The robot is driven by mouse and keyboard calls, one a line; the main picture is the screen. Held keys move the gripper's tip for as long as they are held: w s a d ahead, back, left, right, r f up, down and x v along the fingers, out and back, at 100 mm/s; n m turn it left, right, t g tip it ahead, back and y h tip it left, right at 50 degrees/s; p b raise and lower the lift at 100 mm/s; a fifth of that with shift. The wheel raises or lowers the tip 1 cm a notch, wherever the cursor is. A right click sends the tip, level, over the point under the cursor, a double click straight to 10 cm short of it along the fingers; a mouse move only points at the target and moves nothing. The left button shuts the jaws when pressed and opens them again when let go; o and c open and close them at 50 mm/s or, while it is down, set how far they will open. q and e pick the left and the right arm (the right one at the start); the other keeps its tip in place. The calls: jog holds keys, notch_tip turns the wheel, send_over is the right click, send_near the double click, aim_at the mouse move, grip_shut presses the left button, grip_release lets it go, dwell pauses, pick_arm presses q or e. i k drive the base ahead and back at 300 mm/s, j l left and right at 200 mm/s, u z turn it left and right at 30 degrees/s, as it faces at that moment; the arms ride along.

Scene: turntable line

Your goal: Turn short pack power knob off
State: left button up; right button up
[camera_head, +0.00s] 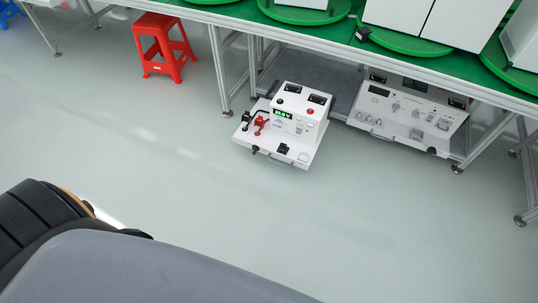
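Two white power units stand low under the workbench, and I cannot tell for sure which is the short pack. The smaller, shorter unit (303,127) is at the centre, on a white base with a front handle. Its green display (283,114) is lit. Red and black parts sit at its left, and a dark knob-like part (255,149) is at its base's front edge. The wider unit (405,113) is to the right, with several knobs and a dark display. The power knob and its setting are too small to make out. Neither gripper is in view.
The workbench (340,48) with green turntables and white boxes runs along the top; its metal legs flank the units. A red stool (163,45) stands at the upper left. The grey floor (300,215) in front is clear. My own body fills the lower left.

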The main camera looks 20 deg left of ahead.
aim_at(277, 123)
jog(key=i+u, duration=0.2)
jog(key=i, duration=0.2)
jog(key=i+l+u, duration=0.2)
jog(key=i, duration=0.25)
